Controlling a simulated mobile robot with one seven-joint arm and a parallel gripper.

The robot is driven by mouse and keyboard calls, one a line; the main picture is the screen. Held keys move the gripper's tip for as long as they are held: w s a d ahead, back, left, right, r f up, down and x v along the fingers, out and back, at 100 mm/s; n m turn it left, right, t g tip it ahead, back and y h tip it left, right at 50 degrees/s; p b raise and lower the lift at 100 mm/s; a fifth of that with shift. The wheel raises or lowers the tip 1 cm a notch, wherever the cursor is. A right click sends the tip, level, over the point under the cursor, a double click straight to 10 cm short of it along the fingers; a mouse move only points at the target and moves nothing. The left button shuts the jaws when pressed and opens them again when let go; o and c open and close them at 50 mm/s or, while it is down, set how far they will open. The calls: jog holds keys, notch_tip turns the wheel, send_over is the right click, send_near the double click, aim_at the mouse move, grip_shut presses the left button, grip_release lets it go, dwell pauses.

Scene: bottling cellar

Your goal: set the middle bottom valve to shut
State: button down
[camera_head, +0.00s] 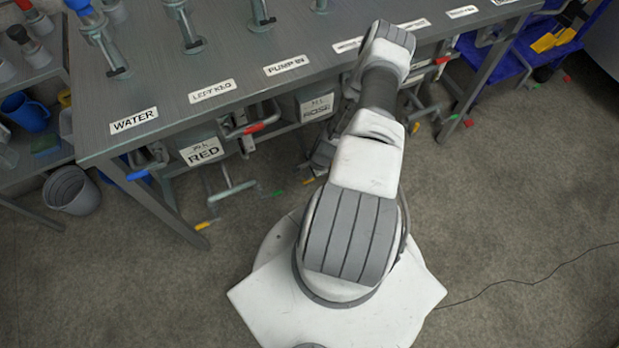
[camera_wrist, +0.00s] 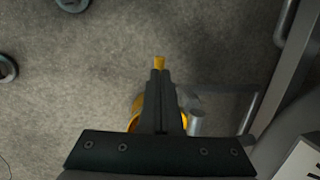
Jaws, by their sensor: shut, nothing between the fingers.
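My gripper (camera_wrist: 159,76) is shut and empty in the wrist view, pointing over the floor. A yellow tip (camera_wrist: 160,62) shows just beyond the fingertips; I cannot tell if they touch it. More yellow (camera_wrist: 137,107) and a grey pipe-like part (camera_wrist: 196,122) show behind the fingers. In the head view my arm hides the gripper and part of the pipework under the bench. Low handles there have a yellow tip (camera_head: 202,226), a green tip (camera_head: 278,193) and another yellow tip (camera_head: 415,128). I cannot tell which belongs to the middle bottom valve, nor its setting.
The grey bench (camera_head: 235,115) carries labels and taps. Containers marked RED (camera_head: 205,152) and ROSE (camera_head: 316,107) sit beneath it. A red handle (camera_head: 252,128) sticks out at its front. A bucket (camera_head: 72,190) stands at left. The floor (camera_head: 520,220) at right is open, with a thin cable.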

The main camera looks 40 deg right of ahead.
jog(key=a+p+v, duration=0.1)
jog(key=p+v, duration=0.2)
jog(key=v, duration=0.8)
jog(key=shift+w+a+r, duration=0.2)
jog(key=shift+a, duration=0.1)
